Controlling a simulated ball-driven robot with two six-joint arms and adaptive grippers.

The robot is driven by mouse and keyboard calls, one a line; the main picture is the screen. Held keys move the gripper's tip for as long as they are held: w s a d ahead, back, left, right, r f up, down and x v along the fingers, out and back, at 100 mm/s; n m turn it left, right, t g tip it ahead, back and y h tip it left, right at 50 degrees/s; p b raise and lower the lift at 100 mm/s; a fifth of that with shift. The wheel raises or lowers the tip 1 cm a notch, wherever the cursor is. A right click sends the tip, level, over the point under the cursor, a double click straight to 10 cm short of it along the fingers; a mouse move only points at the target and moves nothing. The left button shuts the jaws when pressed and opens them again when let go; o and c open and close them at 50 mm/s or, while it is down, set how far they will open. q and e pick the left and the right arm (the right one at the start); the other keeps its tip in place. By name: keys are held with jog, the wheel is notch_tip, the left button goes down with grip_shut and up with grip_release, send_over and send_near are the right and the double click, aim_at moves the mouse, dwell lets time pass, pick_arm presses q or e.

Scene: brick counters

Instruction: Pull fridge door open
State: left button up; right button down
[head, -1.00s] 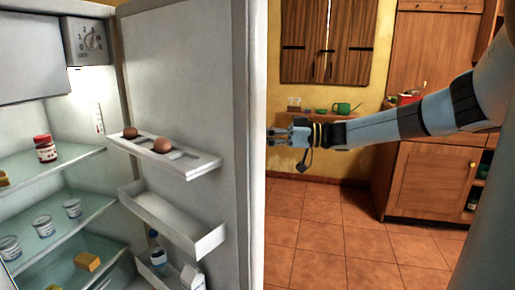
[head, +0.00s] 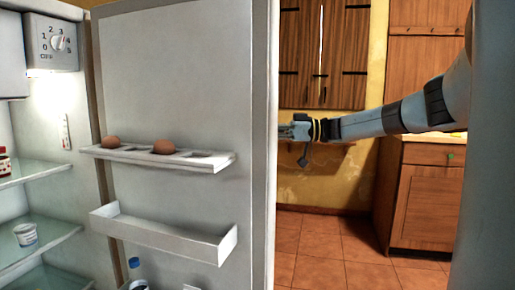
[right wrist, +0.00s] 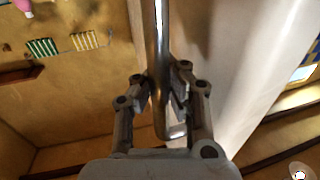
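The fridge door (head: 185,75) stands open, its inner side facing me with an egg rack (head: 200,160) and a white door bin (head: 160,235). The lit fridge interior (head: 35,110) shows at the left. My right gripper (head: 290,131) is at the outer side of the door's free edge; its fingertips are partly hidden there. In the right wrist view, the metal door handle (right wrist: 161,60) runs between the fingers of my right gripper (right wrist: 160,90), which are closed in on both sides of it. The white door panel (right wrist: 215,65) lies beside it. My left gripper is not in view.
A small cup (head: 25,235) stands on a glass shelf (head: 40,245). A wooden cabinet (head: 430,190) stands at the back right. The tiled floor (head: 335,240) between door and cabinet is clear.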

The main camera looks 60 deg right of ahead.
jog(key=shift+w+d+f+b, duration=0.1)
jog(key=shift+d+f+b, duration=0.1)
jog(key=shift+d+b, duration=0.4)
jog(key=shift+d, duration=0.1)
jog(key=shift+r, duration=0.1)
